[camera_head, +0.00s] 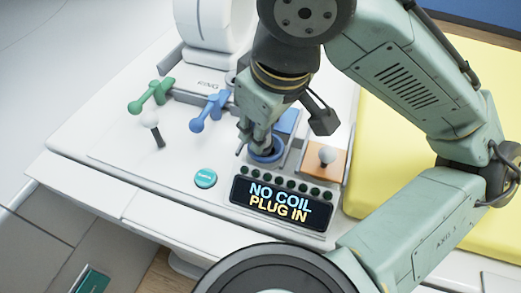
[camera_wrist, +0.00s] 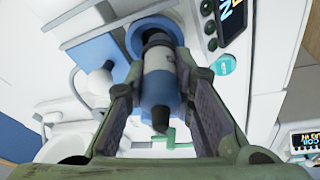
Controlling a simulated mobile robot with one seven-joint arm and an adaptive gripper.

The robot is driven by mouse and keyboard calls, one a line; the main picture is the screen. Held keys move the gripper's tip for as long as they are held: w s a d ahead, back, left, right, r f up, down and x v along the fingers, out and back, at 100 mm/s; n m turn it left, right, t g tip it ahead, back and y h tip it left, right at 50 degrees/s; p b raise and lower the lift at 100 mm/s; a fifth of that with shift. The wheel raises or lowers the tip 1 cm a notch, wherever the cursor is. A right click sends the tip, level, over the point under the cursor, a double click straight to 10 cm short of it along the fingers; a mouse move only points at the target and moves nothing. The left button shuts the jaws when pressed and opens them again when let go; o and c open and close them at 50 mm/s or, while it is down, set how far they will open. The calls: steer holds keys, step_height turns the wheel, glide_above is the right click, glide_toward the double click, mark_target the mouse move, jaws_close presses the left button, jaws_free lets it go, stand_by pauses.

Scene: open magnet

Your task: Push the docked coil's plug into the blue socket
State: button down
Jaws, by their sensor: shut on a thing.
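My gripper (camera_head: 258,138) points down over the blue socket (camera_head: 268,154) on the white console. In the wrist view, my gripper (camera_wrist: 155,78) is shut on the plug (camera_wrist: 158,85), a grey and blue cylinder with a dark tapered cable end towards the camera. The plug's far end is at the round opening of the blue socket (camera_wrist: 134,38) and looks lined up with it. How deep it sits cannot be told. In the head view my fingers mostly hide the plug. A white ring-shaped body (camera_head: 205,22), possibly the coil, stands behind.
The display (camera_head: 282,204) reads "NO COIL PLUG IN". Around the socket are a blue lever (camera_head: 210,108), a green lever (camera_head: 150,95), a white-knobbed stick (camera_head: 151,122), a teal button (camera_head: 205,178) and an orange block (camera_head: 322,168) with a white knob. A yellow pad (camera_head: 395,150) lies right.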

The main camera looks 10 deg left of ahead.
step_height(320, 180, down, 3)
steer(key=shift+d+r+g+y, duration=0.15)
steer(key=shift+r+g+y, duration=0.05)
steer(key=shift+g+y, duration=0.2)
steer(key=c, duration=1.3)
jaws_free()
steer(key=shift+r, duration=0.15)
step_height(320, 180, up, 10)
steer(key=s+d+h, duration=0.1)
steer(key=s, duration=0.1)
steer(key=shift+t+p, duration=0.3)
